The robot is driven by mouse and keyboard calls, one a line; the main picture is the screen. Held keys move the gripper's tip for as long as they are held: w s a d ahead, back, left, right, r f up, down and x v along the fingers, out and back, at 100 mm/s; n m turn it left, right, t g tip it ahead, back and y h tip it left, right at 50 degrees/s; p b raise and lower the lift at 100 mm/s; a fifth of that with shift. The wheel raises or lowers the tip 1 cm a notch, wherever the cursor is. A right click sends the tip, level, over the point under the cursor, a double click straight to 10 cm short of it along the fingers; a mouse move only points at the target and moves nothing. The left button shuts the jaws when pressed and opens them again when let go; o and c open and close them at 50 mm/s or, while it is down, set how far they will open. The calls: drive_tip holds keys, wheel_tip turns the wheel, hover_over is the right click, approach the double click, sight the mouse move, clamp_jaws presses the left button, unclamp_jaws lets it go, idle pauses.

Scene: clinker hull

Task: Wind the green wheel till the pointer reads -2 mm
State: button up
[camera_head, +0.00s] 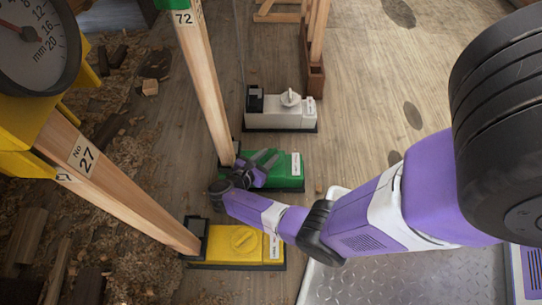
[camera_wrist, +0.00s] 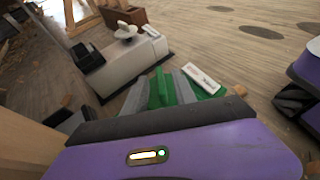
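The green box (camera_head: 290,183) with the green wheel stands on the plank floor in the middle of the head view. In the wrist view a green upright grip of the wheel (camera_wrist: 158,88) stands between the two grey fingers (camera_wrist: 163,90). Whether both fingers press on it cannot be told. A dial (camera_head: 38,50) marked in mm, on a yellow mount, is cut off at the top left; its -2 mark is out of view. A green fitting (camera_head: 172,4) tops the post marked 72; no dial shows on it.
A yellow box (camera_head: 235,246) with a yellow wheel stands in front, and a grey-white box (camera_head: 290,112) with a pale wheel stands behind. Wooden posts 72 (camera_head: 203,80) and 27 (camera_head: 120,190) lean at the left. Open floor lies to the right.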

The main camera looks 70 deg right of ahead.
drive_tip(key=shift+b+x, duration=0.3)
drive_tip(key=shift+x, duration=0.95)
clamp_jaws()
drive_tip(key=shift+r+p, duration=0.2)
drive_tip(key=shift+p, duration=0.4)
drive_tip(key=shift+f+n+t, duration=0.15)
drive_tip(key=shift+n+t, duration=0.15)
unclamp_jaws()
